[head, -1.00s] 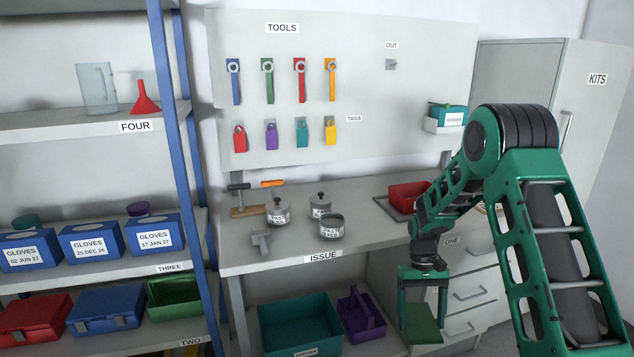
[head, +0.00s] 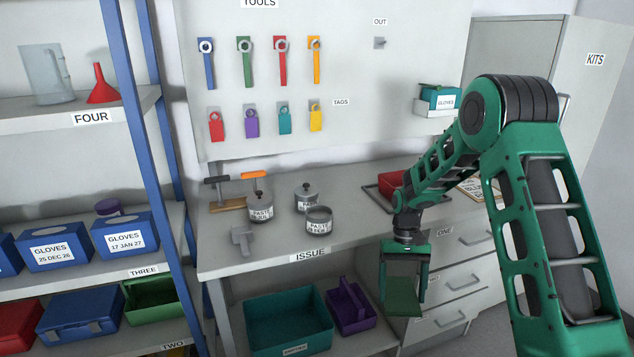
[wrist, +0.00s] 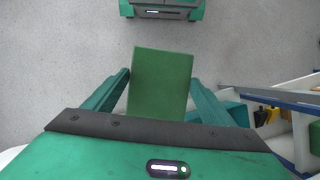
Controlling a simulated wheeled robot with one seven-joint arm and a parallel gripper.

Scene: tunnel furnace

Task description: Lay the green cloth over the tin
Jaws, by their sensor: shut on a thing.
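The green cloth (head: 403,297) hangs as a flat square from my gripper (head: 405,282), which is shut on it in front of the drawers, below bench-top height. In the wrist view the cloth (wrist: 160,84) lies between the two fingers, with floor beneath. Three grey labelled tins stand on the bench. The front tin (head: 319,220) shows no knobbed lid and looks open-topped. The left tin (head: 260,207) and the back tin (head: 306,197) have knobbed lids. My gripper is to the right of and lower than all three, well apart from them.
The bench (head: 350,238) also holds a grey clamp-like tool (head: 243,239), an orange-handled tool (head: 254,176) and a red bin (head: 391,183). A teal crate (head: 290,318) and a purple caddy (head: 351,306) sit below. Blue-posted shelving (head: 150,120) stands left. The bench front right of the tins is clear.

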